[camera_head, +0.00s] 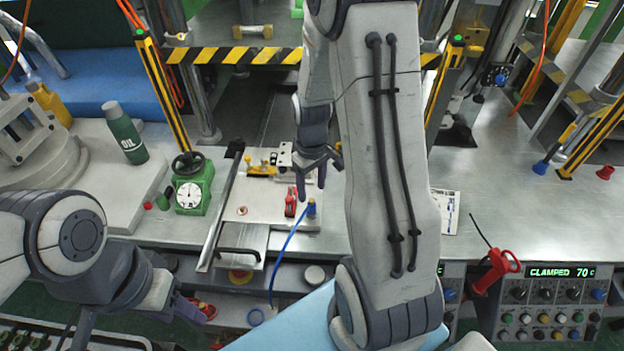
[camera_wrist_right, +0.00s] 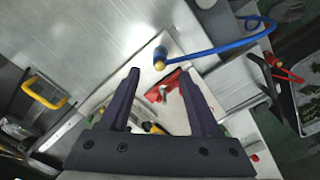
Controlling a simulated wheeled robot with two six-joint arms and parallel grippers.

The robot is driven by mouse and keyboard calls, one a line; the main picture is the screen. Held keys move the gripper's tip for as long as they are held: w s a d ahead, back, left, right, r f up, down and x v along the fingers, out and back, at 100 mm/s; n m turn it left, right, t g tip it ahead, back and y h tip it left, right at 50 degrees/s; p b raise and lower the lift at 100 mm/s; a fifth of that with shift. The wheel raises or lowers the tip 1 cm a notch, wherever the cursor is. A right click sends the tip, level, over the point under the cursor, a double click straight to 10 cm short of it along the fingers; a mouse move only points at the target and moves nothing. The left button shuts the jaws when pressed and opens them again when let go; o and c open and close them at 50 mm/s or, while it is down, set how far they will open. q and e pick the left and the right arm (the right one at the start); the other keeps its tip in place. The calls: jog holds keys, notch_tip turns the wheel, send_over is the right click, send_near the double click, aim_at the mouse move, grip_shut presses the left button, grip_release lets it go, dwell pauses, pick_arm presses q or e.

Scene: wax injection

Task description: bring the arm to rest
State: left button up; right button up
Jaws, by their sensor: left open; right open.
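My right arm reaches over the metal bench in the head view, and its right gripper (camera_head: 311,192) points down above a pale plate (camera_head: 262,217). It is open and holds nothing. In the right wrist view its dark fingers (camera_wrist_right: 160,78) stand apart, with a red clamp-like part (camera_wrist_right: 168,87) behind the gap between them. A blue fitting with a brass tip (camera_wrist_right: 159,58) lies beyond the fingertips. My left gripper (camera_head: 135,322) is low at the left in the head view, open, in front of the bench edge; its tips are hard to make out.
A green dial gauge (camera_head: 190,190) and a green oil bottle (camera_head: 125,132) stand left of the plate. A blue hose (camera_head: 288,245) hangs over the front edge. Striped posts rise behind. A control panel (camera_head: 550,305) reads "CLAMPED 70 C". The bench's right side has free room.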

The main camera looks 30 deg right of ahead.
notch_tip(320, 180, up, 3)
jog(key=shift+r, duration=0.15)
jog(key=shift+a+r, duration=0.15)
jog(key=shift+a, duration=0.15)
jog(key=s+a+r+n, duration=0.1)
jog(key=s+a+r, duration=0.15)
jog(key=a, duration=0.45)
jog(key=s+a+r+n, duration=0.2)
jog(key=a+r, duration=0.1)
jog(key=a, duration=0.5)
jog(key=s+a+r+n, duration=0.1)
jog(key=s+a, duration=0.3)
jog(key=s, duration=0.3)
jog(key=s+a+r+n+y, duration=0.1)
jog(key=s+a+r, duration=0.1)
jog(key=s+a, duration=0.2)
jog(key=s, duration=0.3)
jog(key=shift+a+r+n, duration=0.2)
jog(key=shift+a+n, duration=0.1)
jog(key=shift+a, duration=0.05)
